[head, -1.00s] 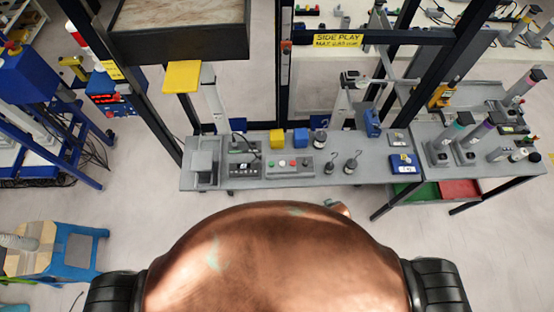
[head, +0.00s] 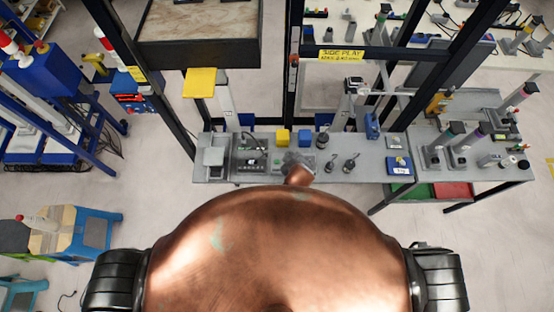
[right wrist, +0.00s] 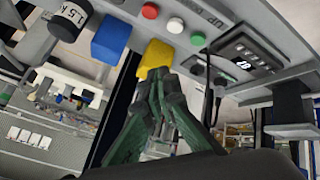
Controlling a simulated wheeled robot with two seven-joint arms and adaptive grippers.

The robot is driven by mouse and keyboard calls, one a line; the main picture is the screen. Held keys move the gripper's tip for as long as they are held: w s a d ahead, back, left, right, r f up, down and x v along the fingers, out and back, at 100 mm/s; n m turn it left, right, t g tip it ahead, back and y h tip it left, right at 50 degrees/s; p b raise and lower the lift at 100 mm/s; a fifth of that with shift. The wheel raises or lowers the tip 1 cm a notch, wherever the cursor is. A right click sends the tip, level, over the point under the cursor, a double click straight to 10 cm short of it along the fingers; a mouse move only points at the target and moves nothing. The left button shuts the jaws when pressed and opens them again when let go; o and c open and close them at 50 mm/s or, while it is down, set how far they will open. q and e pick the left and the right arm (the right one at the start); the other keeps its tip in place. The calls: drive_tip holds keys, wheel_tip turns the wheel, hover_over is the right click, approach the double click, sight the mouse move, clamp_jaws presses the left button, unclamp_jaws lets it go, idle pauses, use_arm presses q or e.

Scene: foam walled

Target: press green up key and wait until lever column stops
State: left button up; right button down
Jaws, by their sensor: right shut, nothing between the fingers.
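The key box (head: 276,168) sits on the grey bench and is partly covered by my right gripper (head: 297,160) in the head view. In the right wrist view, the green key (right wrist: 197,39) sits beside the letters UP, in a row with a white key (right wrist: 174,25) and a red key (right wrist: 150,11). My right gripper (right wrist: 160,80) is shut and empty there, its tips near the yellow block and apart from the green key in the picture. I cannot tell its height over the box. Pale upright columns (head: 227,105) stand behind; which is the lever column is unclear. My left gripper is not in view.
A yellow block (right wrist: 157,56), a blue block (right wrist: 110,40) and a dark weight (right wrist: 72,18) stand close to the keys. A display unit (right wrist: 245,60) with a cable is beside them. Black frame posts (head: 292,85) rise behind the bench (head: 370,172).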

drive_tip(key=r+n+t, duration=0.1)
drive_tip(key=r+n, duration=0.1)
hover_over(277, 162)
drive_tip(key=shift+f+y, duration=0.25)
drive_tip(key=shift+y, duration=0.15)
drive_tip(key=shift+s+f, duration=0.1)
wheel_tip(277, 162, down, 7)
drive_tip(key=b, duration=0.6)
drive_tip(key=shift+f+b, duration=0.2)
drive_tip(key=shift+b, duration=0.15)
drive_tip(key=shift+f+b, duration=0.4)
drive_tip(key=shift+f, duration=0.2)
drive_tip(key=shift+f, duration=0.1)
drive_tip(key=shift+f, duration=0.3)
